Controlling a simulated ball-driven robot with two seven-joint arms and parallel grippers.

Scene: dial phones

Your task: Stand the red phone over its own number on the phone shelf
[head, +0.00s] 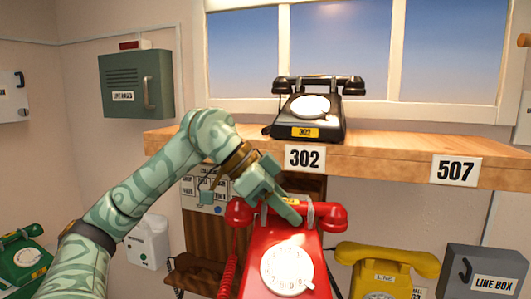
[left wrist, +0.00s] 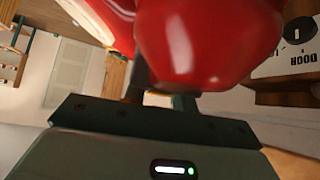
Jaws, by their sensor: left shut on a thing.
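The red phone (head: 262,240) hangs in front of and below the phone shelf (head: 400,155), dial facing me. My left gripper (head: 288,212) is shut on it near the middle of its handset. Its number cannot be read; a small yellow patch shows beside the fingers. In the left wrist view, the red handset (left wrist: 215,45) fills the space above the fingers. The shelf carries a 302 plate (head: 305,158) and a 507 plate (head: 455,170). A black phone (head: 329,128) tagged 302 stands over the 302 plate. My right gripper is out of view.
The shelf top above the 507 plate is bare. A yellow phone (head: 399,262) and a grey line box (head: 485,272) are at lower right. A green phone (head: 25,257) is at lower left. A window is behind the shelf.

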